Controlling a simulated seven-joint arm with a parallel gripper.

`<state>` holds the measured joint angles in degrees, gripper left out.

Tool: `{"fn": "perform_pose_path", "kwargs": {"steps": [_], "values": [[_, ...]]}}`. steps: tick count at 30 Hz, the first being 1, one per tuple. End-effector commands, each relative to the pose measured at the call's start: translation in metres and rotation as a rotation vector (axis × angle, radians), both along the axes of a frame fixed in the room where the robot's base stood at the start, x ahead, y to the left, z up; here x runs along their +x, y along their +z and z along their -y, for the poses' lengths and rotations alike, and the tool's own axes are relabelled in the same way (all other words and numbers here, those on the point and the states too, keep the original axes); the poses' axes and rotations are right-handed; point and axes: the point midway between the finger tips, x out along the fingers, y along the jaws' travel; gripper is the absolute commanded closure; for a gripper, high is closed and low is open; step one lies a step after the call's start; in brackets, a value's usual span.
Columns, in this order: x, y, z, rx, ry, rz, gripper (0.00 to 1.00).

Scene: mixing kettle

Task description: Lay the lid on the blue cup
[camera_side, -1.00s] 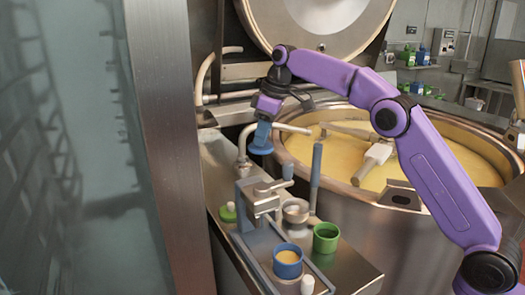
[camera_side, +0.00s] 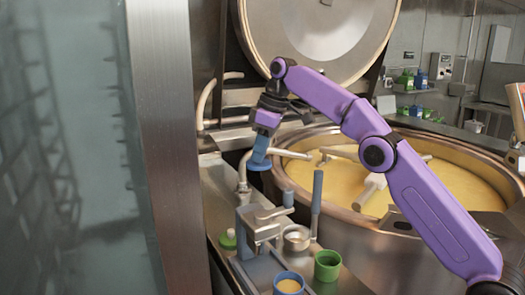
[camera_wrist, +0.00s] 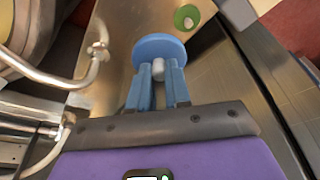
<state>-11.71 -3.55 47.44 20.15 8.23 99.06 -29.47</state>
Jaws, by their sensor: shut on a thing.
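The blue cup (camera_side: 289,286) stands at the bottom edge of the side view, partly cut off, with yellow content inside and no lid on it. My gripper (camera_side: 262,147) is shut on the blue lid (camera_side: 258,164) and holds it in the air, behind and above the cup. The lid hangs tilted in the side view. In the wrist view my gripper (camera_wrist: 158,72) has both fingers around the white knob of the blue lid (camera_wrist: 159,46). The cup does not show in the wrist view.
A green cup (camera_side: 328,265) stands right of the blue cup. A metal press (camera_side: 258,225) with a lever stands behind them. A green lid (camera_side: 228,239) lies left of the press. A bent pipe (camera_side: 243,172) rises beside the held lid. The large kettle (camera_side: 340,225) is at right.

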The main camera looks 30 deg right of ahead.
Motion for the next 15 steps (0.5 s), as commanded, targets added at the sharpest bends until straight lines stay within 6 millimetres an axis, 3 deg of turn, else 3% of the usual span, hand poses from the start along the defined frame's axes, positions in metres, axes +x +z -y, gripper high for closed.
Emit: {"fn": "perform_pose_path", "kwargs": {"steps": [8, 15], "values": [[-0.02, 0.009, -0.02, 0.001, 0.057, 0.0, 1.0], [-0.057, 0.019, -0.045, 0.003, 0.143, 0.0, 1.0]]}}
